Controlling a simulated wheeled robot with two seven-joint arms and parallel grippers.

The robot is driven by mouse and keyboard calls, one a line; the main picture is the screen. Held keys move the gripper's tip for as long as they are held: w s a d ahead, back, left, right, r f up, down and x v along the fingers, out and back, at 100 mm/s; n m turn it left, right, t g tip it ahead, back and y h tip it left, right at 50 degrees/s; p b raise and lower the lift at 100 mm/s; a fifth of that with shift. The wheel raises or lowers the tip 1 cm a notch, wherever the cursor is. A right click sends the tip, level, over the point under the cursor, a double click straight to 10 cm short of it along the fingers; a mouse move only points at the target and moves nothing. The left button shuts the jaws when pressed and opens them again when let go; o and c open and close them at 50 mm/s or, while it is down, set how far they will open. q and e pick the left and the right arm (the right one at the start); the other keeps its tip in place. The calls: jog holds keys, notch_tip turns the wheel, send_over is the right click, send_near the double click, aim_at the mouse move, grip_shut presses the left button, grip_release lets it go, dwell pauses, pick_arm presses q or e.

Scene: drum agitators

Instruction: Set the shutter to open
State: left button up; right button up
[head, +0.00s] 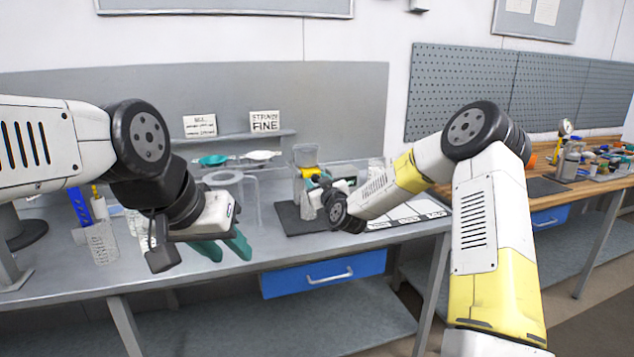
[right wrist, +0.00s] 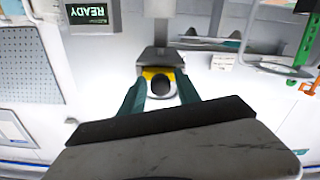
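In the head view a clear, upright device with a yellow band (head: 308,172) stands on a dark mat at the back of the bench. In the right wrist view a yellow part (right wrist: 150,73) with a dark round knob or opening (right wrist: 160,84) lies ahead, between my fingertips. I cannot tell for certain which part is the shutter or how it is set. My right gripper (right wrist: 160,93) is open, its teal fingers on either side of that part, with no clear contact. In the head view my right wrist partly hides the device. My left gripper (head: 222,247) is open and empty over the bench's front edge.
A small screen reading READY (right wrist: 88,14) shows in the right wrist view. A clear stand with a ring top (head: 224,178) is left of the device. A beaker (head: 101,243) stands at the bench's left. Label cards (head: 264,122) stand on a shelf behind. A blue drawer (head: 322,274) is below.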

grip_shut()
dwell(1.2)
